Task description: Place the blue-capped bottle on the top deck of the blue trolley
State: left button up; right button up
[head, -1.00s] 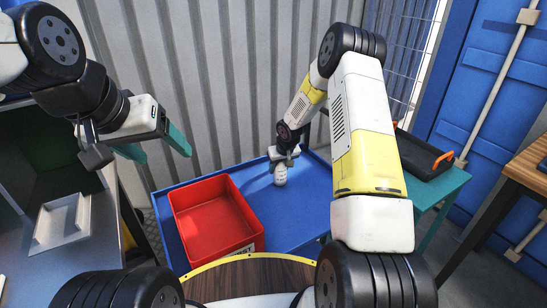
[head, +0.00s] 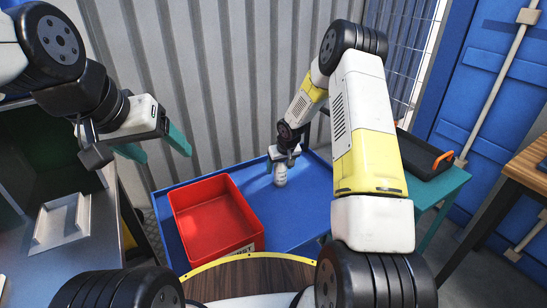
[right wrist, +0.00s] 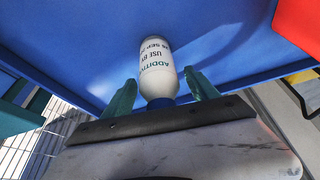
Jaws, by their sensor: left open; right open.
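The white bottle (head: 280,175) stands upright on the top deck of the blue trolley (head: 307,205), right of the red bin. In the right wrist view the bottle (right wrist: 158,72) shows printed label text, and its blue cap (right wrist: 160,103) is at the end nearest my gripper. My right gripper (head: 285,158) is above the bottle, pointing down. Its jaws are open, one teal finger on each side of the cap end, with visible gaps. My left gripper (head: 162,148) is open and empty, in the air left of the trolley.
A red bin (head: 215,217) occupies the left part of the trolley deck. A teal table with a black tray (head: 423,157) stands at the right. A grey bench with a small tray (head: 62,222) is at the left. A corrugated wall rises behind the trolley.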

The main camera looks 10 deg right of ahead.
jog(key=s+d+r, duration=0.1)
jog(key=s+r, duration=0.5)
jog(key=r, duration=0.4)
jog(key=s+d+r+m+t, duration=0.1)
jog(key=s+r, duration=0.5)
jog(key=r, duration=0.4)
jog(key=s+d+r, duration=0.1)
jog(key=s+r, duration=0.5)
jog(key=r, duration=0.4)
jog(key=s+a+r, duration=0.1)
jog(key=s+r, duration=0.2)
jog(key=s, duration=0.7)
jog(key=s+a+r+m+t+y, duration=0.1)
jog(key=s+r, duration=0.2)
jog(key=s, duration=0.7)
jog(key=shift+s+a, duration=0.15)
jog(key=shift+a, duration=0.2)
jog(key=shift+r, duration=0.1)
